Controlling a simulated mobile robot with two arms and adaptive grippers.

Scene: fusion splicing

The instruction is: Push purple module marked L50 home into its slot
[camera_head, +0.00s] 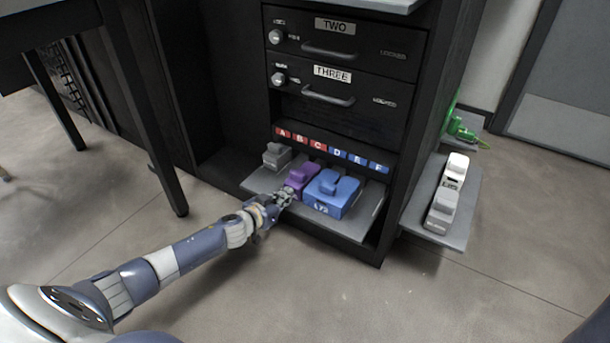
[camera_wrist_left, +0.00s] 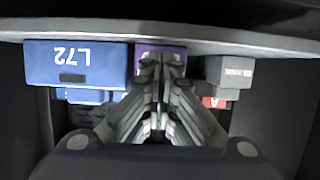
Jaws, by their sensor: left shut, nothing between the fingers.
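The purple module (camera_head: 301,176) stands on the low shelf between a grey module and a blue module. Its mark is not readable in either view. My left gripper (camera_head: 284,196) is shut and empty, with its fingertips at the front face of the purple module. In the left wrist view the closed fingertips (camera_wrist_left: 161,60) overlap the purple module (camera_wrist_left: 173,47) and hide most of its front. Whether they touch it I cannot tell. The slot behind the module is hidden. My right gripper is not in view.
The blue module (camera_head: 333,192), marked L72, stands close on the right, and the grey module (camera_head: 276,155) on the left. Letter labels A to F (camera_head: 330,150) run above the shelf (camera_head: 359,221). Drawers TWO and THREE (camera_head: 328,98) are above. A side shelf (camera_head: 462,222) holds a grey-white device.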

